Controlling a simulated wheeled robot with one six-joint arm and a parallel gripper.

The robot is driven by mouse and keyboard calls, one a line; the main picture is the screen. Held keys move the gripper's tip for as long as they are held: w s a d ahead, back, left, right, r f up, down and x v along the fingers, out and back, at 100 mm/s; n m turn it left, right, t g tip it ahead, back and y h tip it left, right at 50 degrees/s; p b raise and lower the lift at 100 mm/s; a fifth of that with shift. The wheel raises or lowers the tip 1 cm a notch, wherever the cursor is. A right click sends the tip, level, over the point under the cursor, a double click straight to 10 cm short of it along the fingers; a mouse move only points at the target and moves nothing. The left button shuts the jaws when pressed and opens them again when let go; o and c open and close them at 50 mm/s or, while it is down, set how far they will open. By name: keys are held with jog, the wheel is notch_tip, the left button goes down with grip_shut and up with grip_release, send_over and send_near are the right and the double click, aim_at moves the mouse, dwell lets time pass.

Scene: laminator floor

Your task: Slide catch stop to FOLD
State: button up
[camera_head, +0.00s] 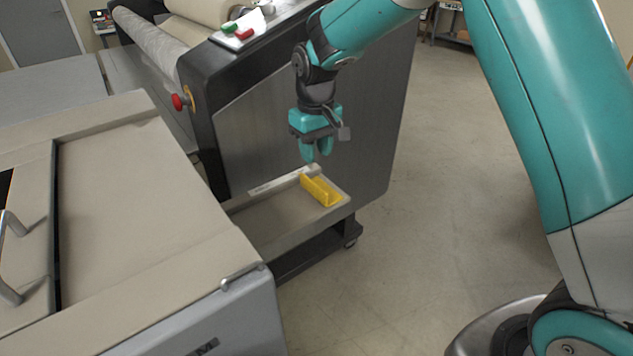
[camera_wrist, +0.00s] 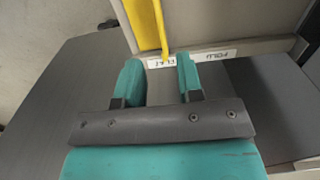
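The yellow catch stop (camera_head: 320,190) sits at the right end of a shallow beige tray (camera_head: 272,224) on the machine's side. In the wrist view the yellow stop (camera_wrist: 145,22) runs up from the label strip (camera_wrist: 190,58). The strip's lettering is upside down there, with FOLD at the right and what looks like FLAT beside the stop. My gripper (camera_head: 316,152) hangs above the tray, apart from the stop. Its two teal fingers (camera_wrist: 158,64) are spread with an empty gap between them.
The dark-sided laminator (camera_head: 300,120) stands directly behind the tray, with a red knob (camera_head: 178,102) at its left edge. A large beige-topped unit (camera_head: 150,200) stands at the left front. The floor (camera_head: 430,200) right of the tray is clear.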

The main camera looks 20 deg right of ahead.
aim_at(316, 185)
notch_tip(316, 185, down, 10)
jog(key=shift+f+p, duration=0.1)
jog(key=shift+p, duration=0.8)
jog(key=shift+c, duration=0.5)
grip_shut()
